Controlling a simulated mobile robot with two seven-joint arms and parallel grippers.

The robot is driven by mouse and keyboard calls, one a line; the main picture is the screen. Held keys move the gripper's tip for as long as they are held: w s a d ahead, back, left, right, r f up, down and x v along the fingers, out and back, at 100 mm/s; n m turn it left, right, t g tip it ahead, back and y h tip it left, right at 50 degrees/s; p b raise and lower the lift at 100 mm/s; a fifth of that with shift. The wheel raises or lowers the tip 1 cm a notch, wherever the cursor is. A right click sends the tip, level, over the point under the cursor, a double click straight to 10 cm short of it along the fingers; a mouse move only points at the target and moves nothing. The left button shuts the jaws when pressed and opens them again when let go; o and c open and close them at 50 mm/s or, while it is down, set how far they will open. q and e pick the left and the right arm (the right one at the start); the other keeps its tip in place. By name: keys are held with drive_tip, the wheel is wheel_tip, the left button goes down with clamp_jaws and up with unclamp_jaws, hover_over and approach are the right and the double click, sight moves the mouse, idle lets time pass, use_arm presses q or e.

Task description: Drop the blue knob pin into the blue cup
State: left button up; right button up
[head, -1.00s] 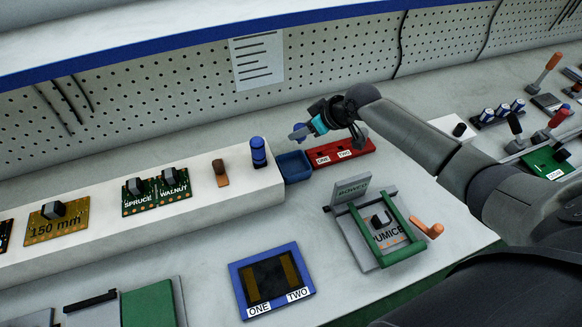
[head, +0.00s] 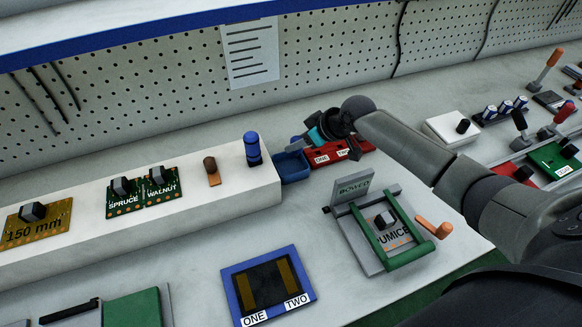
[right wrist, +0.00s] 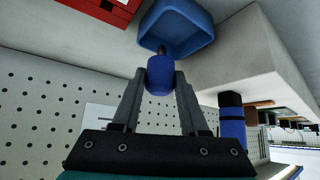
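The blue knob pin (right wrist: 160,78) is held between the two fingers of my right gripper (right wrist: 160,88) in the right wrist view. Its dark shank points toward the blue cup (right wrist: 178,30). In the head view the right gripper (head: 308,138) is just behind and above the blue cup (head: 293,167), partly hidden by its own wrist. A bit of blue shows at its tip there. The cup is a small open square bin beside the end of the white ledge. I cannot tell whether the shank is inside the cup's rim. My left gripper is out of view.
A dark-banded blue cylinder (head: 253,150) stands on the white ledge (head: 235,190) left of the cup. A green-framed fixture (head: 400,262) stands in front.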

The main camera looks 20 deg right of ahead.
drive_tip(key=o, duration=0.5)
drive_tip(key=shift+s+r, duration=0.1)
drive_tip(key=p+v, duration=0.3)
drive_tip(key=v, duration=1.2)
